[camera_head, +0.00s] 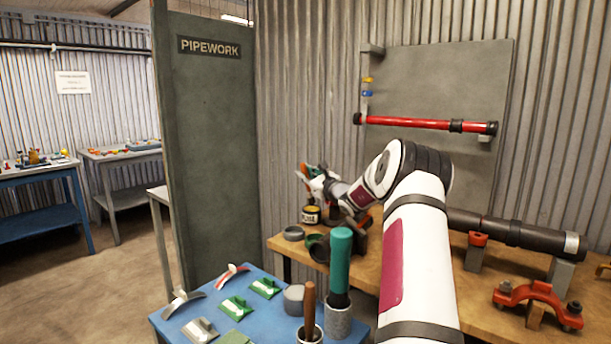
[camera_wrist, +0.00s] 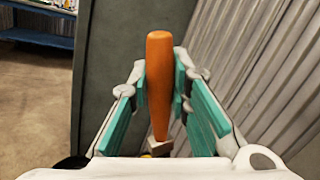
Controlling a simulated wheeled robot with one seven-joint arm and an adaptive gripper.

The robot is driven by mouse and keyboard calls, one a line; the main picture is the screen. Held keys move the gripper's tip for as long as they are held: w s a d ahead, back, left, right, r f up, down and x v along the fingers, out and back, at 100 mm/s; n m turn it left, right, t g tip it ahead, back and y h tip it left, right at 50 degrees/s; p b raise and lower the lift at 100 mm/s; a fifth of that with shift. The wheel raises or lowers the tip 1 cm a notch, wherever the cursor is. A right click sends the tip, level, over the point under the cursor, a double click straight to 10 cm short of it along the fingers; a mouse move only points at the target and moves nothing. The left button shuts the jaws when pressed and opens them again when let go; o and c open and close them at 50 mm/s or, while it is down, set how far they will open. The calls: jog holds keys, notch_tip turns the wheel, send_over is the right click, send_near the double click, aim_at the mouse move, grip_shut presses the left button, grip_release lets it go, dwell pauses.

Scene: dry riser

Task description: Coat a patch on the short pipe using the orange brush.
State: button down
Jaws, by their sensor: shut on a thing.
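My gripper (camera_wrist: 160,82) is shut on the orange brush (camera_wrist: 159,70); the handle stands up between its teal-lined fingers in the wrist view. A pale part of the brush shows below the handle, and the bristles are hidden. In the head view my gripper (camera_head: 318,182) is over the back left of the wooden bench, just above a black tin with a yellow label (camera_head: 311,215). I cannot tell whether the brush touches the tin. A dark pipe (camera_head: 515,233) with a bare metal end lies on supports to the right, partly behind my arm; it may be the short pipe.
A red pipe (camera_head: 425,122) hangs on the wall panel. An orange clamp (camera_head: 538,300) sits at the bench's front right. A blue table (camera_head: 262,312) in front holds green-and-white tools and a teal-handled tool (camera_head: 340,262) standing in a cup. A PIPEWORK partition (camera_head: 210,150) rises at the left.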

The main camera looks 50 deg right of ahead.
jog(key=shift+f+b, duration=0.45)
jog(key=shift+f, duration=0.2)
dwell(1.0)
jog(key=shift+r+p, duration=1.35)
jog(key=shift+r, duration=2.25)
